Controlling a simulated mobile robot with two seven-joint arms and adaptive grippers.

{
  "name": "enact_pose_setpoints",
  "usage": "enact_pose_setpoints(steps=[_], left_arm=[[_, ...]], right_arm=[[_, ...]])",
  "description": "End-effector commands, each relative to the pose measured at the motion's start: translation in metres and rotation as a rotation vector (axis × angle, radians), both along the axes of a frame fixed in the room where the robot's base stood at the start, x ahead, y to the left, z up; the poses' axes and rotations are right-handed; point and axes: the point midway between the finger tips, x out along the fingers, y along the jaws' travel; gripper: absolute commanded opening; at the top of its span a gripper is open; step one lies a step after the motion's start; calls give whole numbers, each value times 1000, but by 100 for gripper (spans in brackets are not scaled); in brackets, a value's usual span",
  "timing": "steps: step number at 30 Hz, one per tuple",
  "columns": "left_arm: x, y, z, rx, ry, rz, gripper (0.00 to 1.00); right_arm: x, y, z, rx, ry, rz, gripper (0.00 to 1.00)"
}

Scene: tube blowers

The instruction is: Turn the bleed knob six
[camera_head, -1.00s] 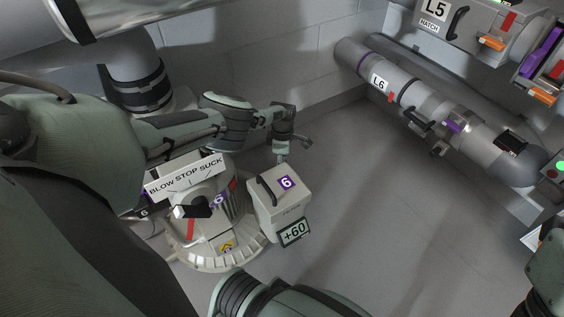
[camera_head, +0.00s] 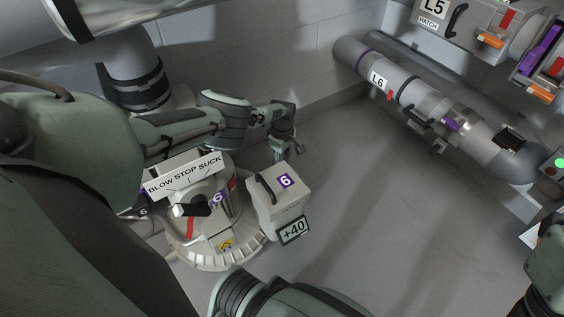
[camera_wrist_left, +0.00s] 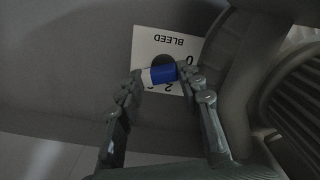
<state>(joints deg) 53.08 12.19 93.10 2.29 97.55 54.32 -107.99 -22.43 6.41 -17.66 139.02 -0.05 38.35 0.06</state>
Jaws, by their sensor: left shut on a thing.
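The bleed knob (camera_wrist_left: 160,75), blue with a white end, sits on a white plate (camera_wrist_left: 165,44) marked BLEED, which appears upside down in the left wrist view. Digits show on the plate, partly covered. My left gripper (camera_wrist_left: 163,79) is shut on the knob, with a finger on either side. In the head view my left gripper (camera_head: 287,147) is at the back of the unit six box (camera_head: 275,198), and the knob is hidden there. The box's display (camera_head: 293,231) reads +40.
Beside the box stands a round-based blower (camera_head: 209,240) with a lever and a BLOW STOP SUCK sign (camera_head: 184,175). A tube marked L6 (camera_head: 420,105) runs along the wall at upper right. The floor between is clear.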

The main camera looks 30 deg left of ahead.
Motion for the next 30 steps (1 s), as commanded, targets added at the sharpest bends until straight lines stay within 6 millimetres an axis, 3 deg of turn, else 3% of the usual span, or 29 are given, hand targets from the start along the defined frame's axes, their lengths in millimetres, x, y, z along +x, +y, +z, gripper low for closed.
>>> enact_pose_setpoints(steps=[8,9,13,30], left_arm=[[0,0,0,0,-1,0,7],[0,0,0,0,-1,1,39],[0,0,0,0,-1,1,56],[0,0,0,0,0,27,57]], right_arm=[[0,0,0,0,0,0,40],[0,0,0,0,0,0,40],[0,0,0,0,0,0,40],[0,0,1,-1,-2,1,40]])
